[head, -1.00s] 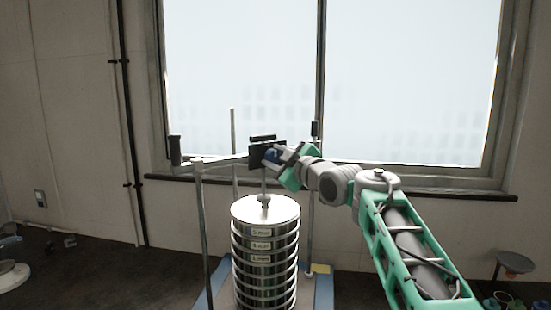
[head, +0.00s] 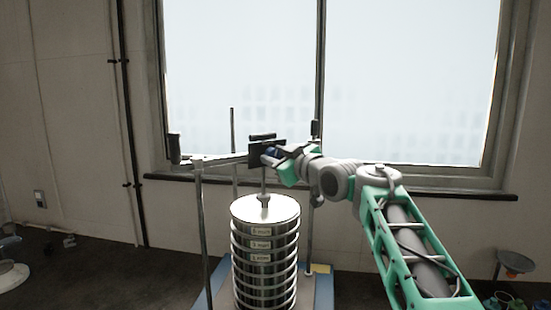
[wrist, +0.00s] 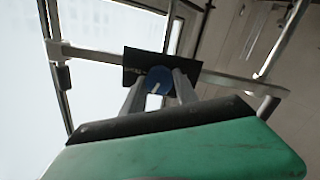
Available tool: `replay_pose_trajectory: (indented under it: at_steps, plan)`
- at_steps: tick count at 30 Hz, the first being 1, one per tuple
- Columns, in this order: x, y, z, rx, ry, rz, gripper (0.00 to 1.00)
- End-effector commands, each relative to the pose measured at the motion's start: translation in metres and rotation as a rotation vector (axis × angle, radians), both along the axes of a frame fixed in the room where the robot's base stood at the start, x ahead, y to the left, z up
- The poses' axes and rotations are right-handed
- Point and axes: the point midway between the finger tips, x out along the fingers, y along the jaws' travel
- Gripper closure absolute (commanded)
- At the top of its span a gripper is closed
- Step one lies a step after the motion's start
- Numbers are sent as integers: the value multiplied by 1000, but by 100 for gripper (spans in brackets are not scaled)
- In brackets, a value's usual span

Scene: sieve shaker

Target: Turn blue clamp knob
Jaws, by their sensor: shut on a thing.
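The blue clamp knob (wrist: 158,76) sits in front of a dark plate (wrist: 133,64) on the crossbar in the wrist view. My gripper (wrist: 160,88) has its two fingers at either side of the knob and is shut on it. In the head view my gripper (head: 281,157) reaches the dark clamp block (head: 257,152) from the right, and the blue of the knob (head: 270,153) shows between them, mostly hidden. The crossbar (head: 225,160) runs left from the clamp block above the sieves.
A stack of metal sieves (head: 265,240) stands below the clamp on a blue base (head: 322,290). Upright rods (head: 202,235) with dark handles (head: 173,148) surround it. A window (head: 410,80) is behind. A small stool (head: 515,262) stands at the right.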

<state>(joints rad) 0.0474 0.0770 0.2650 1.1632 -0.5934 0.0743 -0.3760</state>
Motion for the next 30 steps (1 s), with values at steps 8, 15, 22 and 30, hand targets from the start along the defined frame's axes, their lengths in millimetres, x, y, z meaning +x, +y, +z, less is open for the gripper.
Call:
replay_pose_trajectory:
  at_steps: [8,15,22,30]
  plan:
    - [1,-1,1,218,146,-1,100]
    - [1,-2,2,407,275,-1,100]
    - [1,-2,3,588,396,-2,100]
    - [2,-3,3,786,530,-1,100]
